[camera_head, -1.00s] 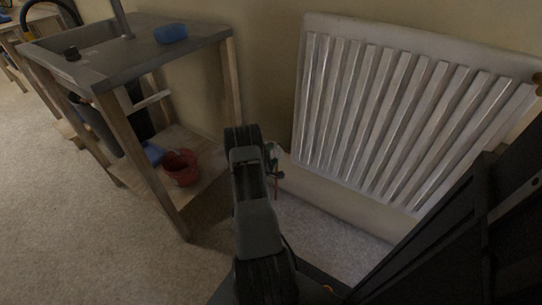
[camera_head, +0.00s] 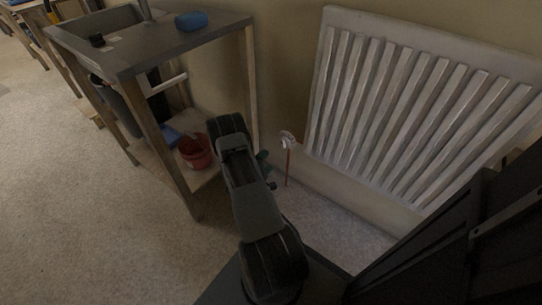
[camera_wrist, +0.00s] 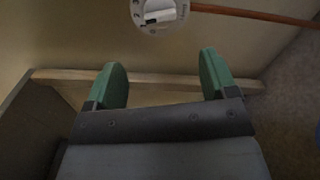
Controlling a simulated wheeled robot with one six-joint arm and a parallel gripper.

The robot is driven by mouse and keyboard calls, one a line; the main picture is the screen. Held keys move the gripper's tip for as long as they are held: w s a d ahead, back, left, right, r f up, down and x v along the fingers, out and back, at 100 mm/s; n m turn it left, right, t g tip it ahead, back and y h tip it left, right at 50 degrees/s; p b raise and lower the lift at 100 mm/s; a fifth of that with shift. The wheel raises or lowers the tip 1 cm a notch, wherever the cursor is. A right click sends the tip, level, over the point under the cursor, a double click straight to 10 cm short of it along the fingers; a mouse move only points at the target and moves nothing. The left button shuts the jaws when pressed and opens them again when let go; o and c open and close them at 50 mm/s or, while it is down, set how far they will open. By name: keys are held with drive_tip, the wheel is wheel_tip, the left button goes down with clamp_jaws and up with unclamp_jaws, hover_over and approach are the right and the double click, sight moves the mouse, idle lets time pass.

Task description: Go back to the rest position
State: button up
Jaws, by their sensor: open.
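My gripper (camera_wrist: 163,82) shows in the wrist view with its two green fingers wide apart and nothing between them. Past the fingers in the wrist view is a white numbered dial (camera_wrist: 160,14), apart from the gripper. A white valve head with a red pipe (camera_head: 288,142) stands at the radiator's lower left in the head view.
The white radiator (camera_head: 400,110) fills the right of the head view. A wooden workbench (camera_head: 160,45) stands left, carrying a blue object (camera_head: 191,21). A red bucket (camera_head: 196,152) sits on its lower shelf. Carpet (camera_head: 70,200) at the lower left is clear.

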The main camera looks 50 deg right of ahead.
drive_tip(key=shift+a, duration=0.35)
idle(0.4)
drive_tip(key=w+a+r+m+t+y+p, duration=0.1)
drive_tip(key=w+a+r+t+y+p, duration=0.35)
drive_tip(key=w+r, duration=0.5)
drive_tip(key=w+a+r+m+t+y+p, duration=0.1)
drive_tip(key=w+a+r+t+y+p, duration=0.35)
drive_tip(key=r, duration=0.75)
drive_tip(key=w+a+r+y+p, duration=0.2)
drive_tip(key=a+r+p, duration=0.2)
drive_tip(key=a+r, duration=0.3)
drive_tip(key=w+a+r+y+p, duration=0.2)
drive_tip(key=a+r+p, duration=0.2)
drive_tip(key=r, duration=0.5)
drive_tip(key=s+a+r+g+y+p, duration=0.1)
drive_tip(key=s+a+r+y+p, duration=0.55)
drive_tip(key=a+r, duration=0.55)
drive_tip(key=s+a+r+g+p, duration=0.2)
drive_tip(key=s+r, duration=0.3)
drive_tip(key=s, duration=0.3)
drive_tip(key=s+a+r+g+h+p, duration=0.1)
drive_tip(key=s+r+g+p, duration=0.1)
drive_tip(key=s+r+p, duration=0.3)
drive_tip(key=s+r, duration=0.1)
drive_tip(key=s, duration=0.2)
drive_tip(key=shift+s+a+m, duration=0.25)
drive_tip(key=shift+a+m, duration=0.05)
drive_tip(key=shift+a, duration=0.05)
